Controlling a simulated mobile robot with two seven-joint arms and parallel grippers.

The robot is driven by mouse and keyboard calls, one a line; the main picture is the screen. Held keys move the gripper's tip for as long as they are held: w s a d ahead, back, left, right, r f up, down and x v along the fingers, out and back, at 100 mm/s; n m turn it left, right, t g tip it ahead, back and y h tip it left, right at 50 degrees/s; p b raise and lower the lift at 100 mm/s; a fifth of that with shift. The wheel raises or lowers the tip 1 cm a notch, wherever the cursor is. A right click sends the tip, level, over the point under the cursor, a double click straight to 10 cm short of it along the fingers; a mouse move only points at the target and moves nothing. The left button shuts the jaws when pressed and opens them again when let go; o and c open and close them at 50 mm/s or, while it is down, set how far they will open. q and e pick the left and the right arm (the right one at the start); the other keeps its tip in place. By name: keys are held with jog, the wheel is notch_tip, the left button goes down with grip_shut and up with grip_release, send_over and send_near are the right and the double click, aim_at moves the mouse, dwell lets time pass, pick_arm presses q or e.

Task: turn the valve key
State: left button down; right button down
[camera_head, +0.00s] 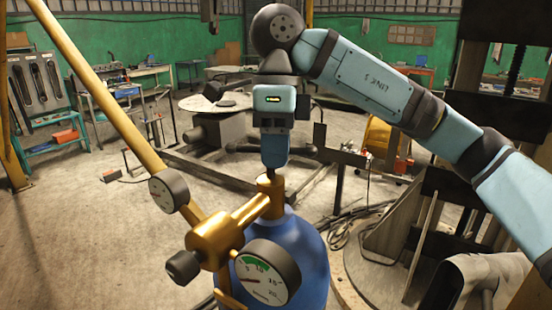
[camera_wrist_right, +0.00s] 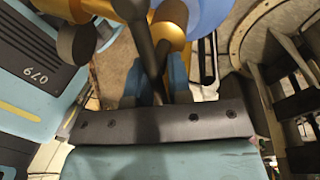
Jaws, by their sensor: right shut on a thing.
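My right gripper (camera_head: 270,170) comes down from above onto the top of a brass valve fitting (camera_head: 217,238), which sits on a blue gas cylinder (camera_head: 312,255). In the right wrist view the gripper (camera_wrist_right: 155,84) has its two blue fingers closed on a dark grey bar, which looks like the valve key (camera_wrist_right: 146,45). The key stands over the brass fitting (camera_wrist_right: 170,20), and the blue cylinder (camera_wrist_right: 208,12) shows beside it. In the head view the key is mostly hidden by the gripper. My left gripper is not in view.
A pressure gauge (camera_head: 262,277) and a dark knob (camera_head: 183,266) stick out from the fitting. A second gauge (camera_head: 168,190) is at the left. A long yellow pole (camera_head: 100,95) slants across the left. Behind are a round table (camera_head: 215,102) and a workbench (camera_head: 55,125).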

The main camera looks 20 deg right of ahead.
jog(key=shift+n, duration=1)
jog(key=shift+w+n+h, duration=0.1)
jog(key=shift+n+h, duration=0.3)
jog(key=shift+n, duration=0.5)
jog(key=n+h+p, duration=0.1)
jog(key=n, duration=0.4)
jog(key=shift+w+a, duration=0.1)
jog(key=shift+w, duration=0.05)
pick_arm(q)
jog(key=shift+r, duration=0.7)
pick_arm(e)
jog(key=shift+n+h, duration=0.3)
jog(key=shift+n, duration=1.5)
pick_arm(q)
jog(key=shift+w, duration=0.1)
pick_arm(e)
jog(key=shift+w, duration=0.1)
pick_arm(q)
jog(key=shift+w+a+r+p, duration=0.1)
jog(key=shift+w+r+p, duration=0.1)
jog(key=shift+p, duration=0.1)
pick_arm(e)
jog(key=c, duration=1.2)
grip_release()
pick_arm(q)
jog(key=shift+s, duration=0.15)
pick_arm(e)
jog(key=shift+s, duration=0.2)
